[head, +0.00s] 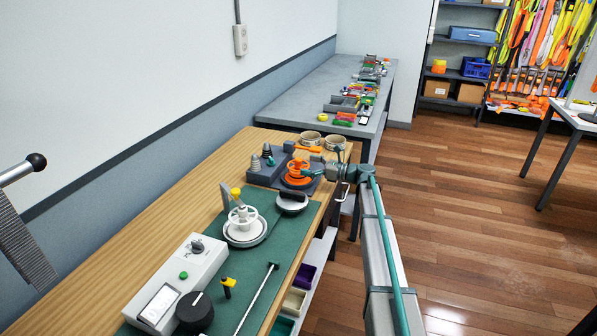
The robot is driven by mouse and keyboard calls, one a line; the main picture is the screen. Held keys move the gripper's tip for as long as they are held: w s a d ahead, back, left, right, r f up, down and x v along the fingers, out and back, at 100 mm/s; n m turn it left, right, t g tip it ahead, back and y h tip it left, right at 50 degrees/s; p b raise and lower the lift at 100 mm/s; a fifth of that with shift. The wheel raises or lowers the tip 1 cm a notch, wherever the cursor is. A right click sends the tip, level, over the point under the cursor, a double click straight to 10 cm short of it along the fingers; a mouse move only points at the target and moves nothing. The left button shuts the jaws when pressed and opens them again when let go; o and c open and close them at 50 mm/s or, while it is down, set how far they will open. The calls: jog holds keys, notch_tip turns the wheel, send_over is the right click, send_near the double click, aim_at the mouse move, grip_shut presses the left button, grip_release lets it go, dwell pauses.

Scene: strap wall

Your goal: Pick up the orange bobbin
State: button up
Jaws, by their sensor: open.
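The orange bobbin (296,173), a spoked, wheel-like piece on a wider orange round base, stands upright on a dark blue-grey block (262,177) on the wooden workbench. My gripper (312,172) reaches in from the right, close beside the bobbin's right side. It is open. The fingers are small in this view, and I cannot tell whether they touch the bobbin or whether it lies between them.
A white wheel (243,216) on a round base and a dark round dish (292,203) sit nearer on the green mat (225,262). A control box (182,277) is in front.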

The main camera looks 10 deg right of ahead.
aim_at(302, 164)
jog(key=p+x, duration=0.1)
jog(key=x, duration=0.3)
jog(key=shift+w+f, duration=0.1)
jog(key=shift+f, duration=0.05)
jog(key=c, duration=0.9)
jog(key=shift+c, duration=0.2)
